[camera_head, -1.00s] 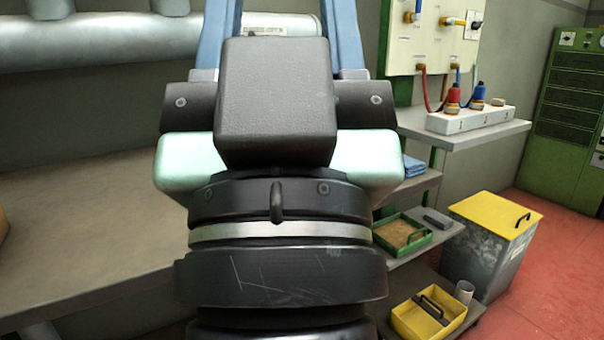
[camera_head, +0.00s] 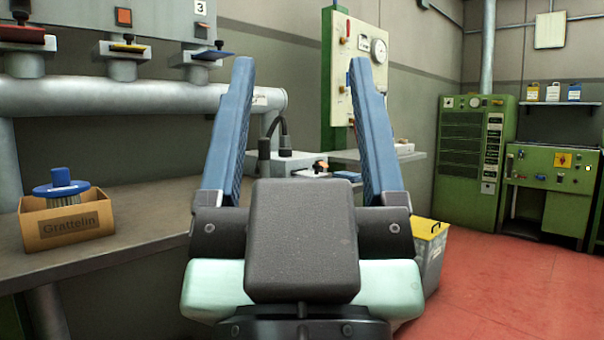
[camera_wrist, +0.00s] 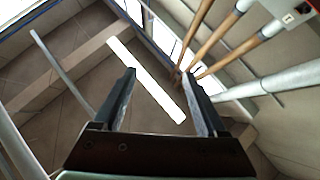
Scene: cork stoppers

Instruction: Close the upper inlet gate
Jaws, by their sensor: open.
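No part is marked as the upper inlet gate. Three gate-like slides sit over the horizontal grey pipe (camera_head: 130,98) at the upper left of the head view: a red-handled slide (camera_head: 22,34), a yellow-handled slide (camera_head: 127,46) and a blue-handled slide (camera_head: 215,53). I cannot tell which, if any, is the upper inlet gate. My gripper (camera_head: 300,65) is open and empty, its blue fingers pointing up, right of the slides and apart from them. In the wrist view my gripper (camera_wrist: 159,75) has nothing between its fingers.
A cardboard box (camera_head: 62,222) holding a blue-topped object stands on the grey bench (camera_head: 140,205). A gauge panel (camera_head: 345,100) hangs behind my right finger. A yellow-lidded bin (camera_head: 430,232), green cabinet (camera_head: 470,165) and open red floor (camera_head: 500,285) lie right. The wrist view faces a ceiling lamp (camera_wrist: 145,80).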

